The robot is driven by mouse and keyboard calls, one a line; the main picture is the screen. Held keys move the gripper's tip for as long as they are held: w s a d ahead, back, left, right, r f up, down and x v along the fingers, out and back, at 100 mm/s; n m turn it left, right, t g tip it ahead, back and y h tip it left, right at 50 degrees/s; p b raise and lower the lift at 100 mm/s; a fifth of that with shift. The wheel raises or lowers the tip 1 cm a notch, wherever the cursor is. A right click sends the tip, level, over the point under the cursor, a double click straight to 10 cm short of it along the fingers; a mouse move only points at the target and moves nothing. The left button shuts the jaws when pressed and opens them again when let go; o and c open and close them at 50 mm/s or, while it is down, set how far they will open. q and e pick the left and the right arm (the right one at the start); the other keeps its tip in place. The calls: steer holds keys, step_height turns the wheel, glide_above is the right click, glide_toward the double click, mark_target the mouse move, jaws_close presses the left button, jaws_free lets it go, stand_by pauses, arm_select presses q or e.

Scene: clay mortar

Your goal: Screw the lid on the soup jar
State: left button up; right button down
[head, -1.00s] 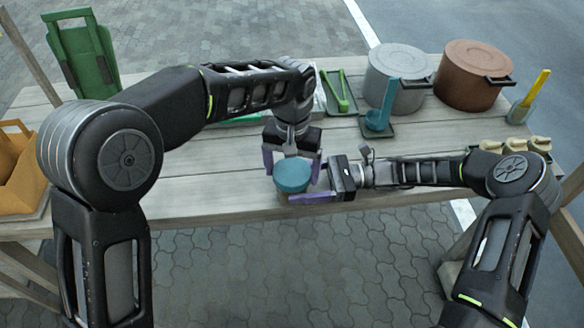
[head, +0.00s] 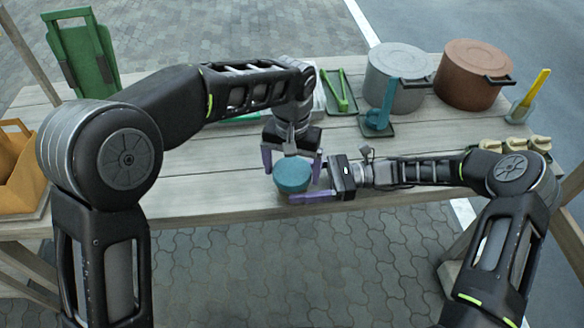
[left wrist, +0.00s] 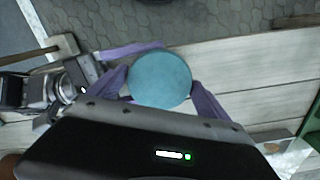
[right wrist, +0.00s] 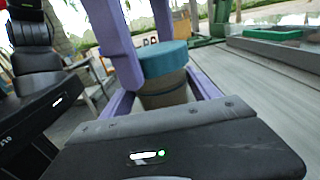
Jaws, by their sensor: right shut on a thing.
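The round teal lid (head: 292,174) sits flat on top of the soup jar, near the table's front edge. It also shows in the left wrist view (left wrist: 160,80). The tan-grey jar (right wrist: 165,92) stands upright under the lid (right wrist: 163,58) in the right wrist view. My right gripper (right wrist: 160,100) is shut on the jar's body from the right, below the lid. My left gripper (head: 293,166) points down from above with its purple fingers open on either side of the lid. I cannot tell how tightly the lid sits; any thread is hidden.
At the back stand a grey pot (head: 398,80) and a brown pot (head: 473,76). Small pale items (head: 515,144) sit at the right, an orange box (head: 18,175) at the left.

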arm_select(q)
steer(key=shift+o, duration=0.9)
steer(key=shift+r, duration=0.15)
step_height(320, 180, up, 7)
steer(key=shift+r, duration=0.15)
